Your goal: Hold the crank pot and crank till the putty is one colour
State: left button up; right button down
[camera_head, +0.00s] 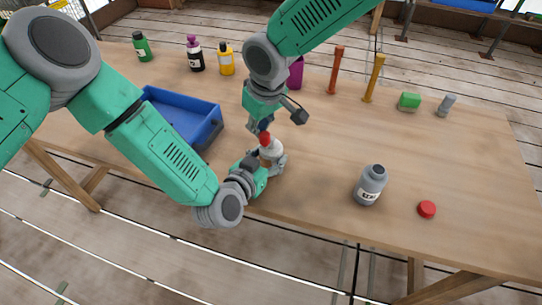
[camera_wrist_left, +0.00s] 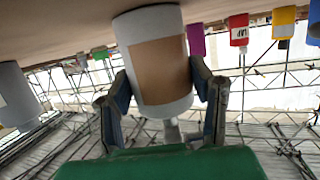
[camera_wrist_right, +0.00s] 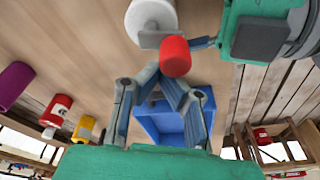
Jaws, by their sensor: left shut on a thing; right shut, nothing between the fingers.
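The crank pot (camera_head: 272,150) is a small pale pot with a red crank knob (camera_head: 265,138), near the table's front edge. My left gripper (camera_head: 270,163) is shut around its body; in the left wrist view the pot (camera_wrist_left: 163,75) shows a tan label between the fingers. My right gripper (camera_head: 264,124) is just above the knob, its fingers shut and empty. In the right wrist view the red knob (camera_wrist_right: 176,57) is at the shut fingertips; I cannot tell whether they touch. The pot's top (camera_wrist_right: 150,14) shows beyond it. The putty inside cannot be made out.
A blue tray (camera_head: 213,128) lies left of the pot. A grey labelled bottle (camera_head: 370,186) and red lid (camera_head: 427,209) are to the right. Several bottles, a purple cup (camera_head: 296,73), a red post (camera_head: 337,70) and an orange post (camera_head: 374,78) stand behind. The table's right-centre is clear.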

jog(key=shift+w, duration=0.2)
notch_tip(320, 180, up, 7)
jog(key=shift+w, duration=0.15)
dwell(0.7)
jog(key=shift+a, duration=0.1)
dwell(0.4)
pick_arm(q)
jog(key=o, duration=1.4)
jog(key=shift+c, duration=0.2)
